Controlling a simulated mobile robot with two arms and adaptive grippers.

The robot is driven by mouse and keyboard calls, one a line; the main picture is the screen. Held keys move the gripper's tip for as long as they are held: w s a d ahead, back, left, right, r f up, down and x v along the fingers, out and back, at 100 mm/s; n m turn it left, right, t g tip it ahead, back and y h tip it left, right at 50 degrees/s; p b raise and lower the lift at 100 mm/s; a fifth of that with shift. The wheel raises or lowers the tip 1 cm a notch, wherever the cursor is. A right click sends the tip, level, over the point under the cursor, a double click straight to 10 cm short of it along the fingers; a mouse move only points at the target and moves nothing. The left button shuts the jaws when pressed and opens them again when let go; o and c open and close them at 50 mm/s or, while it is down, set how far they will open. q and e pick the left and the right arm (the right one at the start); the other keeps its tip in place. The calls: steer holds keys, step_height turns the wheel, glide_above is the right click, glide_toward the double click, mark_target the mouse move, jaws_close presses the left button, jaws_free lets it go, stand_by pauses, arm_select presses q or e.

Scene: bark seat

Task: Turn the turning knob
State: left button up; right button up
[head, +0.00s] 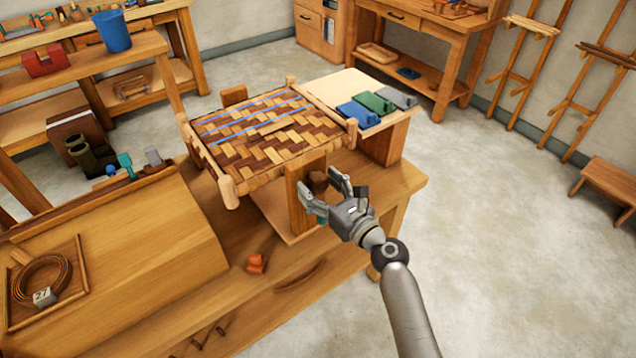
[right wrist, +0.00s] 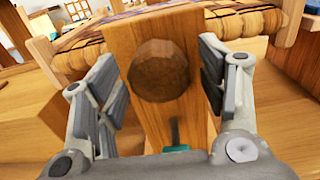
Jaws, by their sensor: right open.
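The turning knob (right wrist: 160,70) is a dark brown, faceted round piece on the front of an upright wooden post. In the head view the knob (head: 318,180) shows near the top of the post (head: 300,205), beside my gripper. My right gripper (head: 330,190) is open. In the right wrist view its two fingers (right wrist: 160,85) stand on either side of the post and knob, with a gap visible on each side. A woven bark seat (head: 265,130) on a wooden frame is mounted behind the post. My left gripper is not in view.
A small teal part (right wrist: 176,148) sits on the post below the knob. Blue, green and grey clamp-like blocks (head: 376,106) lie on a side board to the right. A small orange-red block (head: 257,263) lies on the bench (head: 225,285).

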steer(key=shift+w+a, duration=0.3)
steer(key=shift+w, duration=0.15)
steer(key=c, duration=1)
steer(key=shift+c, duration=0.2)
